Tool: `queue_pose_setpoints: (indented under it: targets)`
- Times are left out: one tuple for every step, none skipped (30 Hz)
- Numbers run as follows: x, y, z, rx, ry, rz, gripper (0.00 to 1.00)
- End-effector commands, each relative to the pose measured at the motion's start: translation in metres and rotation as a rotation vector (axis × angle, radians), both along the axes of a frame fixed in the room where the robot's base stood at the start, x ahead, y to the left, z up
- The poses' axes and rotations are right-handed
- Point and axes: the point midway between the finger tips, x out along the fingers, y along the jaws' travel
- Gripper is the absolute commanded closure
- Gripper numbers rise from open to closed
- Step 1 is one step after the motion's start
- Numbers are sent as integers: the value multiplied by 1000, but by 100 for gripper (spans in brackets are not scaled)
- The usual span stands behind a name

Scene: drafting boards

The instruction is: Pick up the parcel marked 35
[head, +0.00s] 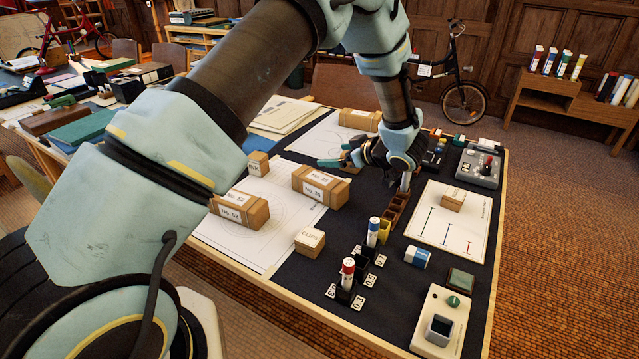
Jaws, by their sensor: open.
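A brown parcel (321,186) with white labels lies near the middle of the drafting board. Its number looks like 35, though the print is small. A similar parcel (239,209) to its left reads No. 52. A third parcel (360,119) lies farther back, and I cannot read its number. My gripper (368,172) is open, above the board to the right of and behind the middle parcel, apart from it in the picture. A small tan item (350,168) shows partly hidden beside the gripper.
Small boxes stand at the left (258,163), in front (310,241) and on a white sheet at the right (453,200). Upright markers (347,272) in holders, a brown tray (395,214) and a grey control box (478,166) crowd the right half. My arm crosses above the left.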

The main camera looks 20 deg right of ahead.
Motion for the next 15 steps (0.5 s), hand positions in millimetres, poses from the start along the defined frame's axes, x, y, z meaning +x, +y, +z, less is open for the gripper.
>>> queue_pose_setpoints:
  targets:
    - [-22,-5,-11,44,-5,40,0]
    - [-33,-6,-15,67,-8,65,0]
    - [-45,-5,-19,95,-12,95,0]
    - [-53,-5,-22,113,-13,112,0]
    - [-59,-5,-24,127,-15,127,0]
    - [-65,-4,-26,143,-17,143,0]
    - [-68,-3,-27,152,-17,152,0]
    - [-69,-2,-28,158,-18,159,0]
    - [-69,0,-29,162,-18,164,0]
    - [-68,1,-30,164,-18,166,0]
    - [-65,3,-31,165,-18,168,0]
    - [-61,6,-33,165,-18,168,0]
    - [-58,8,-35,166,-17,167,0]
    - [-54,10,-36,165,-17,166,0]
    - [-49,14,-38,166,-18,166,0]
